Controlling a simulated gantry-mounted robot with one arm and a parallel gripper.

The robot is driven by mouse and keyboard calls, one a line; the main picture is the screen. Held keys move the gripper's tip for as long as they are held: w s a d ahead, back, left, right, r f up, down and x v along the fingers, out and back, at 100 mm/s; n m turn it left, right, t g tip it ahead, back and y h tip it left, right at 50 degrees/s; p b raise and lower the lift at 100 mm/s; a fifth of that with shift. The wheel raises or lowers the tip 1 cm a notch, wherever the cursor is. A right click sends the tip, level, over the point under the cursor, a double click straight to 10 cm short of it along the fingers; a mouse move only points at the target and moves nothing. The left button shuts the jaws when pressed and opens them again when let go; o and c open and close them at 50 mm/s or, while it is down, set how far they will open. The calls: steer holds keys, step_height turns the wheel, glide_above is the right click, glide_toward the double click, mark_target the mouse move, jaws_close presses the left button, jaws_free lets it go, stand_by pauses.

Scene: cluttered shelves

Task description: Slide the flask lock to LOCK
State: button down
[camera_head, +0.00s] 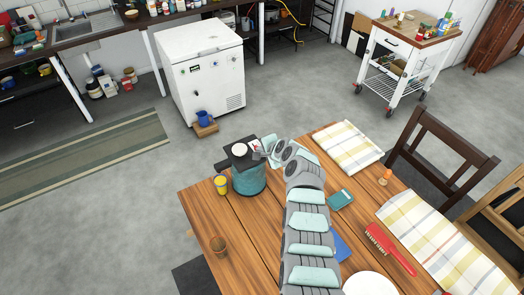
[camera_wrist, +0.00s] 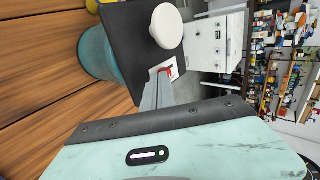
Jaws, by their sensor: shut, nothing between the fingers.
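The flask is a wide teal vessel (camera_head: 248,181) standing upright on the wooden table, with a dark square lid (camera_head: 236,163). A white round knob (camera_head: 239,149) sits on the lid, and it also shows in the wrist view (camera_wrist: 167,26). Beside the knob is a small white plate with a red part (camera_wrist: 169,71), which looks like the lock; any lettering is too small to read. My gripper (camera_head: 261,154) is shut and empty, its fingertips (camera_wrist: 157,88) right at the edge of the white plate. Contact is unclear. The fingers partly cover the plate.
A folded cloth (camera_head: 346,146), a teal box (camera_head: 340,199) and a red brush (camera_head: 390,249) lie to the right. The table's far edge is close behind the flask.

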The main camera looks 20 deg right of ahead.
mark_target(255, 145)
steer(key=w+b, duration=0.1)
steer(key=b, duration=0.2)
steer(key=shift+w+a+f, duration=0.1)
steer(key=shift+w+f, duration=0.15)
steer(key=shift+w, duration=0.15)
steer(key=shift+w+a+r+b, duration=0.2)
steer(key=shift+w+b, duration=0.4)
steer(key=shift+b, duration=0.3)
steer(key=shift+r, duration=0.1)
